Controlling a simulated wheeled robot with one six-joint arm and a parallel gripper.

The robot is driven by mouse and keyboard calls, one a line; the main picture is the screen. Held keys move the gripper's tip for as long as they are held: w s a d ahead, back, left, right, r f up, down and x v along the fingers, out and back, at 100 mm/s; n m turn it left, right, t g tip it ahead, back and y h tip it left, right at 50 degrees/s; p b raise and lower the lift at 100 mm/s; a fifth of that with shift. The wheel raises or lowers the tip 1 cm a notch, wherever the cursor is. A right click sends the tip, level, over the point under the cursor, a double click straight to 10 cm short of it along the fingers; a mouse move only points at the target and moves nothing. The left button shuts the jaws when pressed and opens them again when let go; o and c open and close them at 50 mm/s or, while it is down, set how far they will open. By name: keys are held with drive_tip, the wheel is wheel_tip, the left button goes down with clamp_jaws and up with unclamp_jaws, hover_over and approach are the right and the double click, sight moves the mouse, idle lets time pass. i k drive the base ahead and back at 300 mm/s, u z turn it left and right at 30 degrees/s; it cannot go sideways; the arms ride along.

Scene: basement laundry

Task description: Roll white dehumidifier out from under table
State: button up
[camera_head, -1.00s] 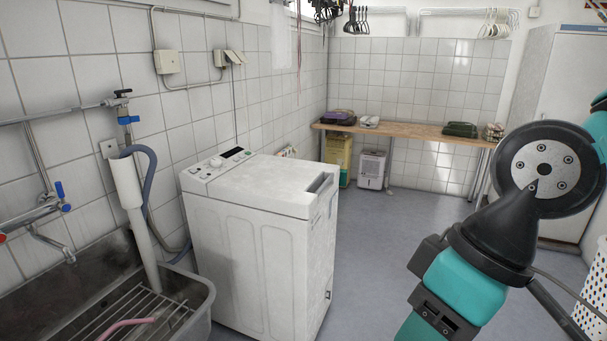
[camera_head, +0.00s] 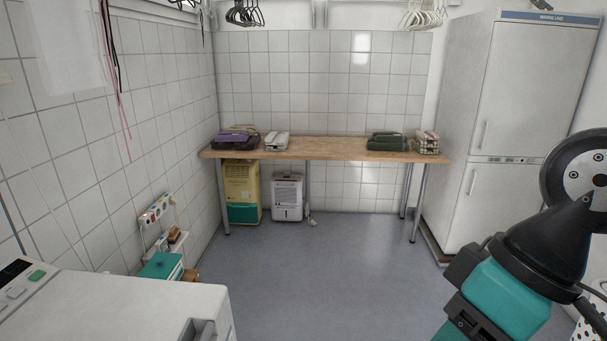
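The white dehumidifier (camera_head: 287,198) stands upright on the floor under the wooden table (camera_head: 330,150), toward its left end near the back wall. A grey panel shows on its upper front. It stands close beside a yellow and green box (camera_head: 242,190). My arm shows at the lower right, far in front of the dehumidifier and apart from it. My gripper's fingers are not in the frame.
A white washing machine (camera_head: 120,310) fills the lower left. A teal box (camera_head: 162,266) and a power strip (camera_head: 156,215) are by the left wall. A tall white fridge (camera_head: 520,110) stands right. Table legs (camera_head: 223,197) flank the space beneath. The middle floor (camera_head: 320,265) is clear.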

sight(288, 191)
drive_tip(key=z, duration=0.05)
drive_tip(key=i, duration=2)
drive_tip(key=u, duration=0.25)
drive_tip(key=i, duration=1.65)
drive_tip(key=u, duration=0.25)
